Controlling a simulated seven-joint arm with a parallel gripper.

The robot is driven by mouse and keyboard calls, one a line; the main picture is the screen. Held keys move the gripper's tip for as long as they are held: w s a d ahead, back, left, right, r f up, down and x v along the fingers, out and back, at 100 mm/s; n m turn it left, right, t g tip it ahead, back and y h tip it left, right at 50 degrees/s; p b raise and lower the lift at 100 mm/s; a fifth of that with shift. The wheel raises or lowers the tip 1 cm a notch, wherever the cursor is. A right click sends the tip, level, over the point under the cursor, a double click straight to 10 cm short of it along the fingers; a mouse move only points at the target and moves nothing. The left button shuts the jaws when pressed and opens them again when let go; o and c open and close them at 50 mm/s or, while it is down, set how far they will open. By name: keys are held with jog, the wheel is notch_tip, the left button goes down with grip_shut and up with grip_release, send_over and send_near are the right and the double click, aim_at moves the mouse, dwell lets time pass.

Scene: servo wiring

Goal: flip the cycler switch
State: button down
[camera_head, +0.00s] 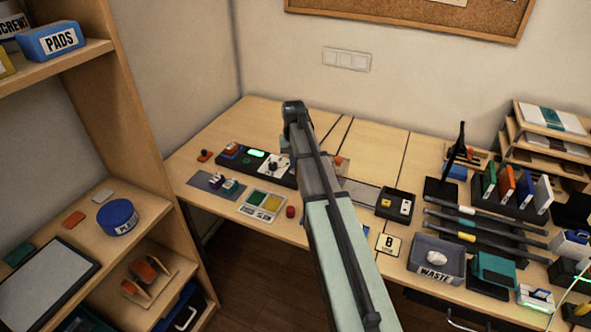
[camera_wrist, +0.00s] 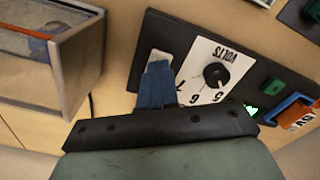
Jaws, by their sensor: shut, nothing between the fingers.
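The black cycler panel (camera_head: 230,163) lies on the bench left of my arm in the head view; it is upside down in the wrist view (camera_wrist: 150,35). It carries a white VOLTS dial plate (camera_wrist: 225,52) with a black knob (camera_wrist: 215,75). A small pale part (camera_wrist: 159,56), possibly the switch, sits at the panel's end beside the dial. My gripper (camera_wrist: 158,66) is shut and empty, its blue fingertips at this pale part. I cannot tell whether they touch it. The fingers cover part of it, so its position is unclear. In the head view my arm hides this end of the panel.
On the panel are a green button (camera_wrist: 272,85), a lit green display (camera_wrist: 251,110) and a blue-orange piece (camera_wrist: 295,110). A grey-walled box (camera_wrist: 75,65) stands close to my fingers. In the head view a tray of green and yellow pieces (camera_head: 247,212) lies before the panel.

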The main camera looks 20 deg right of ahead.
jog(key=shift+f, duration=0.95)
dwell(0.7)
jog(key=shift+r, duration=3.5)
